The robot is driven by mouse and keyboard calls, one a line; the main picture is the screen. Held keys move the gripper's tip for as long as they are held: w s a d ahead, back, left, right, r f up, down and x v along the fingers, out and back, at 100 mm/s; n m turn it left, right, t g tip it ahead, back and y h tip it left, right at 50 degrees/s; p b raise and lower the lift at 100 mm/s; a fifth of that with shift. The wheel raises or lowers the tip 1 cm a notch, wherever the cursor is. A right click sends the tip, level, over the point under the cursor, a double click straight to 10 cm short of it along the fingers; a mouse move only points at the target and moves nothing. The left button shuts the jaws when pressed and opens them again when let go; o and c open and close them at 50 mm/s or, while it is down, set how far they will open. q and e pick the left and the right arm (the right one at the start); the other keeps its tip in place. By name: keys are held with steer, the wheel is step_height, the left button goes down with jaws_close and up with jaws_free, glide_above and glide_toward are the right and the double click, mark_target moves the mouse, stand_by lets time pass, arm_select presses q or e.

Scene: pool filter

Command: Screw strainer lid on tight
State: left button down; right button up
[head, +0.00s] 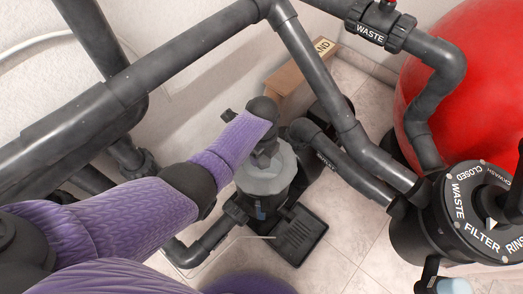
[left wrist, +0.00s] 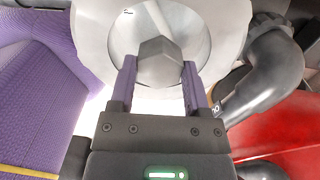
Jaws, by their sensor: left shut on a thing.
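The strainer lid (head: 262,182) is a grey round disc on top of the pump's strainer housing (head: 262,203). In the left wrist view the pale lid (left wrist: 232,22) fills the top, with a grey hexagonal knob (left wrist: 160,62) in its recessed middle. My left gripper (head: 266,157) reaches down over the lid from the upper left. Its two purple fingers (left wrist: 159,80) stand on either side of the knob, shut on it. The lid looks seated level on the housing, but the seam is too small to judge tightness. My right gripper is not in view.
Dark pipes (head: 315,75) cross above and right of the pump. A multiport valve (head: 480,215) stands at the lower right and a red tank (head: 470,75) behind it. A cardboard box (head: 300,78) lies near the wall. Pale floor tiles (head: 340,255) are clear between pump and valve.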

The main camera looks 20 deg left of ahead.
arm_select(q)
steer(key=shift+r, duration=0.1)
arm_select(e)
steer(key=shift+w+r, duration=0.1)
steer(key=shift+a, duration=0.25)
arm_select(q)
steer(key=shift+f, duration=0.2)
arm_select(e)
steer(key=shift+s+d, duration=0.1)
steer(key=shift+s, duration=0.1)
arm_select(q)
steer(key=shift+f+b, duration=0.85)
steer(key=shift+f, duration=0.55)
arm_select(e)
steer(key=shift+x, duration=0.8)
